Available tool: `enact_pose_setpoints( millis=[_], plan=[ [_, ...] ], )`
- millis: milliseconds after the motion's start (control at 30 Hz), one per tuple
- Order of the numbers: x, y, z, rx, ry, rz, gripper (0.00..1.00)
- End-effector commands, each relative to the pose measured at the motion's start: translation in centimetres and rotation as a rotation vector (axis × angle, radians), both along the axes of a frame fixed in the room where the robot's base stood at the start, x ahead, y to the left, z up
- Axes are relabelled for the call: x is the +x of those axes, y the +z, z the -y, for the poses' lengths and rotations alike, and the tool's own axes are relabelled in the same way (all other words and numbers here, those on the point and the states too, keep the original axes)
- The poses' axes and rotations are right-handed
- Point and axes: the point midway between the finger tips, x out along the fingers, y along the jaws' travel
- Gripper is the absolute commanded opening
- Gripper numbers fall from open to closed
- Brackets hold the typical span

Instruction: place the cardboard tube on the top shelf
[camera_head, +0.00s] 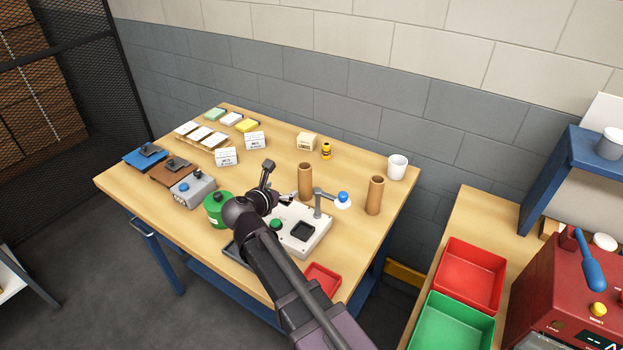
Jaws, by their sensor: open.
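Two upright brown cardboard tubes stand on the wooden table. One tube (305,182) is behind the grey-white device, and the other tube (376,196) is further right, near the table's right edge. I cannot tell which one the task means. My gripper (280,183) is open, with no object seen in it, over the table just left of the nearer tube and apart from it. A blue shelf unit (548,172) is partly in view at the right. I cannot tell whether its upper surface is the top shelf.
A grey-white device (318,238) with a lever stands beside my arm. A green canister (214,208) is left of my gripper. A white cup (397,167) stands behind the right tube. Red (470,276) and green (452,325) bins and a red machine (560,295) occupy the right bench.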

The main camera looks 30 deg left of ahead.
Motion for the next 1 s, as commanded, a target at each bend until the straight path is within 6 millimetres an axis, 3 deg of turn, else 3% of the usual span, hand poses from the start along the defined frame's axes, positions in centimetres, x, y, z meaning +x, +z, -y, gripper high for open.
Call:
enact_pose_setpoints(
  millis=[467,1000],
  plan=[
    [1.0,-0.3,0.5,0.0,-0.011,0.0,1.0],
    [7.6,-3.1,0.5,0.0,-0.013,0.0,1.0]
  ],
)
